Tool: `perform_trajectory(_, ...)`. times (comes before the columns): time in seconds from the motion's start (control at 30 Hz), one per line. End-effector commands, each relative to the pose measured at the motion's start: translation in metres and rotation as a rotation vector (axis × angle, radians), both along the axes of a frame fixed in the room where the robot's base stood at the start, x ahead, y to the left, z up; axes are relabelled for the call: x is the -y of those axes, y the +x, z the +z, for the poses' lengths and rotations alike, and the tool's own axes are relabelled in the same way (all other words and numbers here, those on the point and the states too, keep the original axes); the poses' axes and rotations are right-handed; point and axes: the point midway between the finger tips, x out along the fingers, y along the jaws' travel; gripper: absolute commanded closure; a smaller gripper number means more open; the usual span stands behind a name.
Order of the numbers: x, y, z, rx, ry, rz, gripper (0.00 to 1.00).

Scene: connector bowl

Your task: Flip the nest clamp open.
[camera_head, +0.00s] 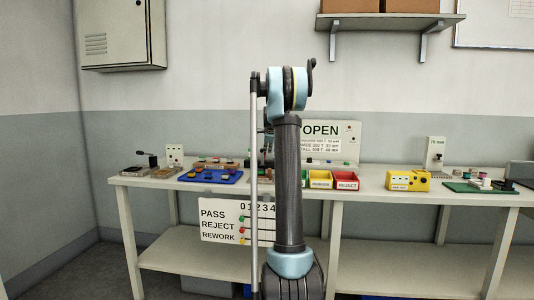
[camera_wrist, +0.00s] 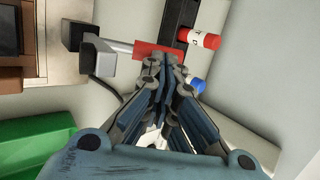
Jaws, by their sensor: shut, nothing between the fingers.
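In the wrist view a metal bar with dark block ends (camera_wrist: 122,47) meets a red piece (camera_wrist: 158,50) beside a black upright bar (camera_wrist: 180,22). This looks like the nest clamp, but I cannot be sure. My gripper (camera_wrist: 162,62) is shut and empty, its fingertips overlapping the red piece in the picture. I cannot tell whether they touch. In the head view my arm hides the gripper and the bench spot behind it. A small black levered device (camera_head: 152,160) stands at the bench's left end.
A red cylinder (camera_wrist: 199,40), a blue cylinder (camera_wrist: 197,85) and a green surface (camera_wrist: 35,140) lie close by in the wrist view. On the bench (camera_head: 370,190) are a blue tray (camera_head: 232,178), a red REJECT bin (camera_head: 346,182) and yellow boxes (camera_head: 408,180).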

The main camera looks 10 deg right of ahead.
Motion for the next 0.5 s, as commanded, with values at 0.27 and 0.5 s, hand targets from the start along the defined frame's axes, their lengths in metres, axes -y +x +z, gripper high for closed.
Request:
perform_trajectory(0.27,0.001,-0.020,0.037,-0.001,0.000,-0.003,1.00)
perform_trajectory(0.5,0.000,-0.048,0.076,-0.001,0.001,-0.003,1.00)
